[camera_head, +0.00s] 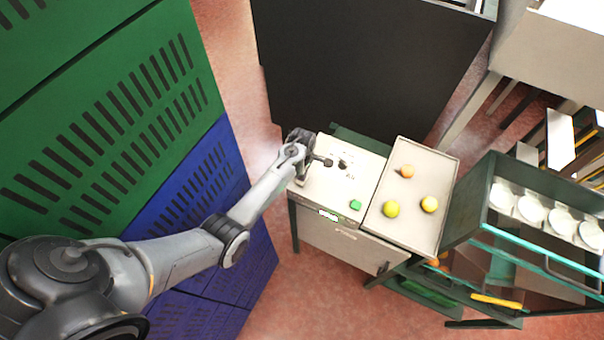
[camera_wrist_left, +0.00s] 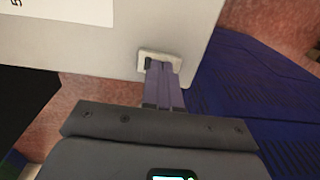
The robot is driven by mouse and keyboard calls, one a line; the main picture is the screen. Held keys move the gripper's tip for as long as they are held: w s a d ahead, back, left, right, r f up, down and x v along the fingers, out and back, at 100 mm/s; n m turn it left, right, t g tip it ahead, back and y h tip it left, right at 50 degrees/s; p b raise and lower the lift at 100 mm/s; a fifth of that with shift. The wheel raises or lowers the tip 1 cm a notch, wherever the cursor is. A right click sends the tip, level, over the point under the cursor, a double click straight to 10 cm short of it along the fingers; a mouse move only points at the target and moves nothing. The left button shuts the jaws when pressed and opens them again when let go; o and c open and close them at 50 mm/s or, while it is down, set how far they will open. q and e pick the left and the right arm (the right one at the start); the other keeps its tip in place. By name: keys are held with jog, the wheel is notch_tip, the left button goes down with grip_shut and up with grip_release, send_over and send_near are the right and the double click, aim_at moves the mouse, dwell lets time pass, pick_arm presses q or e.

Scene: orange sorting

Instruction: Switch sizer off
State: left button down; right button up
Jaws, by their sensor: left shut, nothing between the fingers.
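The sizer's pale control panel (camera_head: 321,196) is in the middle of the head view, with a green button (camera_head: 356,205) and small dark controls (camera_head: 344,163) on it. My left gripper (camera_head: 325,161) is over the panel's upper left part. In the left wrist view a switch with a pale frame (camera_wrist_left: 145,56) sits near the lower edge of a light grey panel (camera_wrist_left: 110,50). My left gripper (camera_wrist_left: 160,66) is shut and empty, its fingertips over the switch. They hide most of its middle, so its position and contact cannot be told. My right gripper is not in view.
A pale tray (camera_head: 411,225) right of the panel holds an orange (camera_head: 407,171) and two yellow fruits (camera_head: 410,207). A rack with white cups (camera_head: 532,210) stands farther right. Green (camera_head: 100,100) and blue (camera_head: 190,200) crates stand left. A dark panel (camera_head: 365,70) stands behind.

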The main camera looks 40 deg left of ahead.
pick_arm(q)
jog(key=shift+r+p, duration=0.55)
jog(key=shift+r, duration=0.1)
jog(key=r+p, duration=0.3)
jog(key=shift+w+r, duration=0.15)
jog(key=shift+w, duration=0.1)
notch_tip(320, 180, up, 9)
jog(key=w+b, duration=0.1)
jog(key=shift+w+a+r+b, duration=0.15)
jog(key=shift+w+a+b, duration=0.1)
jog(key=shift+b, duration=0.1)
